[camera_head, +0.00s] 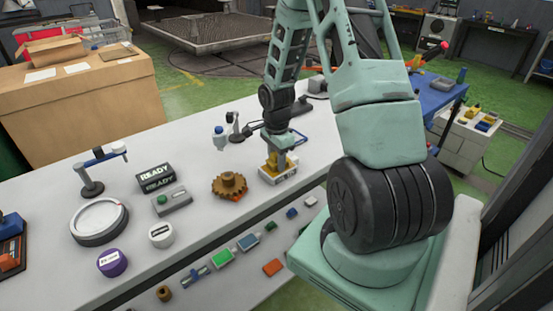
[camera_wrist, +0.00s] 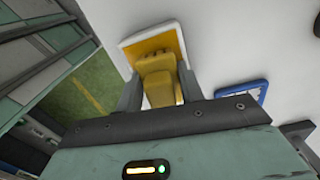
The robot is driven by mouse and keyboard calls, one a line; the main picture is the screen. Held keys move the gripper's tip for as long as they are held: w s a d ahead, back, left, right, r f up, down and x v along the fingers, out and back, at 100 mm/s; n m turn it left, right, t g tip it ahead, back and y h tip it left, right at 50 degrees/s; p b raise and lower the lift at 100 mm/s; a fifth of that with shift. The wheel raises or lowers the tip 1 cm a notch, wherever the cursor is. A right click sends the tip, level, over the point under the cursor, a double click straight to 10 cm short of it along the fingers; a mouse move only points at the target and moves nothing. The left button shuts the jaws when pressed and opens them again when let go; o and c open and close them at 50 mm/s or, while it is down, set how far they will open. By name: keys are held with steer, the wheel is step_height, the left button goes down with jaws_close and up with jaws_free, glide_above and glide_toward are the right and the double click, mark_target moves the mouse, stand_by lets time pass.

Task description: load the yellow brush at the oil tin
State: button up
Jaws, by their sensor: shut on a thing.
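My gripper (camera_head: 278,162) points down at the work table. In the wrist view its fingers (camera_wrist: 160,90) are shut on a yellow block-like piece, which I take for the yellow brush (camera_wrist: 161,82); little of it shows in the head view. Just beyond it is a low square white-rimmed holder (camera_wrist: 127,43) with a yellow inside, also in the head view (camera_head: 283,181). I cannot tell whether the brush touches it. A purple round tin (camera_head: 112,263) and a white round tin (camera_head: 161,237) stand at the front left; their labels are too small to read, so I cannot tell which is the oil tin.
A brown gear (camera_head: 229,185) lies just left of the holder. A grey box with a green button (camera_head: 171,201), a READY sign (camera_head: 156,175) and a round white dial (camera_head: 99,220) are further left. A blue frame (camera_wrist: 242,97) lies right of the fingers. Small parts line a front strip.

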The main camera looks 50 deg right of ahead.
stand_by(0.3)
steer(key=shift+r+p, duration=2.9)
steer(key=shift+r, duration=0.6)
